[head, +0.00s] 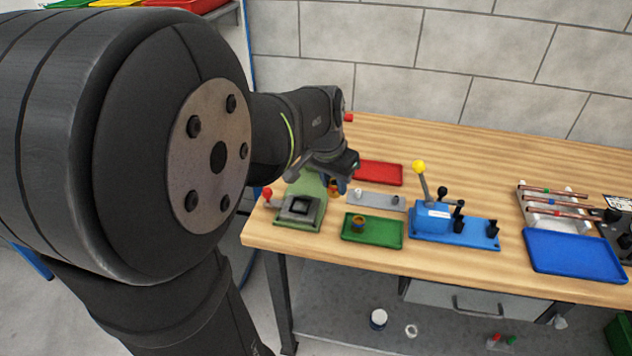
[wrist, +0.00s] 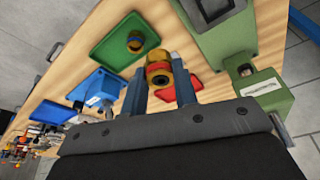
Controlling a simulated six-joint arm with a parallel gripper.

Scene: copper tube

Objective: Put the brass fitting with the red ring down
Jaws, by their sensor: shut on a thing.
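My gripper (wrist: 159,88) is shut on the brass fitting with the red ring (wrist: 158,70), which sits between the two blue-grey fingers in the wrist view. In the head view the held fitting (head: 334,186) shows small beside my gripper (head: 346,182), above the bench between the green machine and the grey plate. My arm and gripper hide part of it there. A second brass fitting (head: 358,221), with a dark blue band in the wrist view (wrist: 135,42), stands in the green tray (head: 386,241).
The green machine (head: 300,210) stands left of the gripper. A red tray (head: 385,174) lies behind, the grey plate (head: 378,202) to the right. Farther right are a blue lever tool (head: 434,218), a rack of copper tubes (head: 553,223) and a blue tray (head: 575,257).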

